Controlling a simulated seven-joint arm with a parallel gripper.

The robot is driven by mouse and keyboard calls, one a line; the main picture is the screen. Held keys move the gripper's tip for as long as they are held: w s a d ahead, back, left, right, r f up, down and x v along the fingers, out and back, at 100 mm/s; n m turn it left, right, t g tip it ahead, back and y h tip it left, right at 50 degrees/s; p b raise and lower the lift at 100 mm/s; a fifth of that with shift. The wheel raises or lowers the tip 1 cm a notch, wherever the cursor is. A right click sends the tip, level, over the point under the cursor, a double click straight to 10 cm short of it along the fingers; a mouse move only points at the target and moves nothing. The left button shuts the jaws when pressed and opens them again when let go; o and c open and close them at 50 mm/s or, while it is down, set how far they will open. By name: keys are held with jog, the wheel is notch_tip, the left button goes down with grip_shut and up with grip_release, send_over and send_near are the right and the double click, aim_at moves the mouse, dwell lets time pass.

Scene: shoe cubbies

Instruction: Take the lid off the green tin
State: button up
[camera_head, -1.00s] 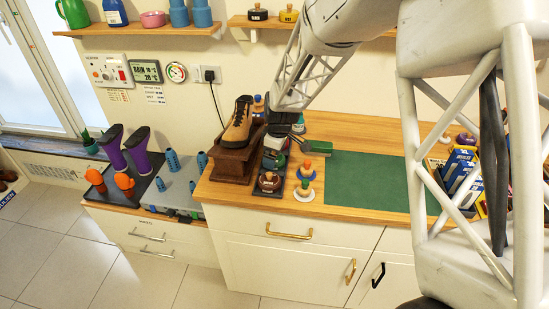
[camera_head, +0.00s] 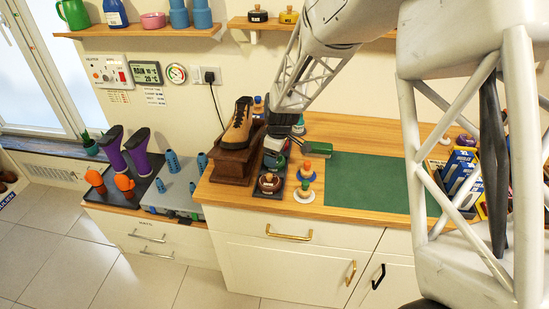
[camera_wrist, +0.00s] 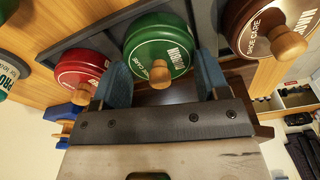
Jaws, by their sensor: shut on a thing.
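The green tin (camera_wrist: 143,38) has a round green lid with white lettering and a wooden knob (camera_wrist: 160,73). In the wrist view it sits in a dark tray between a red tin (camera_wrist: 80,72) and a brown tin (camera_wrist: 262,30). My gripper (camera_wrist: 162,62) has its blue fingers on both sides of the green lid and is shut on it. The tin's body is mostly hidden under the lid. In the head view my gripper (camera_head: 276,150) is low over the tray and hides most of the green tin.
A boot (camera_head: 237,124) on a wooden stand (camera_head: 232,163) rises close left of my gripper. A green-topped brush (camera_head: 318,147) and knobbed items (camera_head: 304,192) stand close right. A green mat (camera_head: 370,183) lies clear farther right, before boxes (camera_head: 458,168).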

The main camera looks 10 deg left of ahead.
jog(key=shift+r, duration=0.1)
jog(key=shift+r, duration=0.75)
notch_tip(320, 180, up, 2)
jog(key=shift+s, duration=0.1)
jog(key=s+d, duration=0.3)
jog(key=s, duration=0.4)
jog(key=s+d+r, duration=0.1)
jog(key=s+d, duration=0.2)
jog(key=s, duration=0.4)
jog(key=shift+s+d, duration=0.2)
jog(key=shift+s, duration=0.05)
jog(key=shift+r, duration=0.1)
jog(key=shift+w, duration=0.15)
